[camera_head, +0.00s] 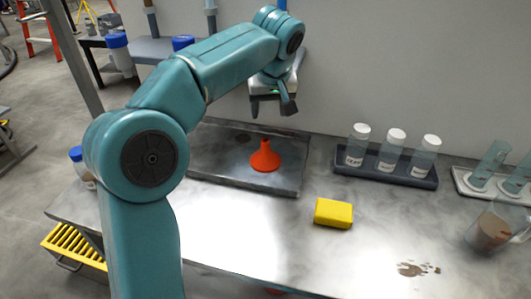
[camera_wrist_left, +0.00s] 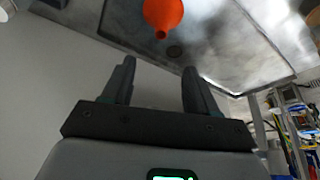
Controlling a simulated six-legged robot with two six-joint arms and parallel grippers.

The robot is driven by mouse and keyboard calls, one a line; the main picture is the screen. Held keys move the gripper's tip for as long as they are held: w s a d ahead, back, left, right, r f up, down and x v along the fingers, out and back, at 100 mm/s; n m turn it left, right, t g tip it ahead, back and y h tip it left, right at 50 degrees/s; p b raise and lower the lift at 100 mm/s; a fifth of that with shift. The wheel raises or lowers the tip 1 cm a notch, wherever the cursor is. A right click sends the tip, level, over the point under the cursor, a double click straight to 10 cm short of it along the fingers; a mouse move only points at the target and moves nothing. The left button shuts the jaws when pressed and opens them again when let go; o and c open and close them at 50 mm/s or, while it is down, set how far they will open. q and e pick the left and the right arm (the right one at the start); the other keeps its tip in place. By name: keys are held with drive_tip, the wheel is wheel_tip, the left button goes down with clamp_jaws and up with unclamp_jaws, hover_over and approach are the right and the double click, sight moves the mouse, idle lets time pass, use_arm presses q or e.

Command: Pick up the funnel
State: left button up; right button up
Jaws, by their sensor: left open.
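An orange funnel (camera_head: 264,157) stands wide end down, spout up, on a dark shallow tray (camera_head: 215,165) at the back of the bench. My left gripper (camera_head: 271,108) hangs above the tray, higher than the funnel and apart from it, with its fingers spread and empty. In the left wrist view the funnel (camera_wrist_left: 163,14) shows at the top, beyond the gap between the two fingertips (camera_wrist_left: 158,65). My right gripper is not in view.
A yellow sponge (camera_head: 333,213) lies in front of the tray. A dark rack (camera_head: 385,170) with white-capped jars stands to the right. A brown spill (camera_head: 415,269) and a beaker (camera_head: 490,232) are at the right front.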

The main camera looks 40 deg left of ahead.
use_arm(q)
drive_tip(key=b, duration=0.1)
hover_over(265, 141)
drive_tip(key=s+d, duration=0.1)
drive_tip(key=d, duration=0.1)
wheel_tip(265, 141, down, 9)
drive_tip(key=shift+s+a, duration=0.15)
drive_tip(key=x, duration=0.6)
drive_tip(key=shift+a+f+b, duration=0.15)
drive_tip(key=shift+b, duration=0.25)
drive_tip(key=c, duration=0.4)
clamp_jaws()
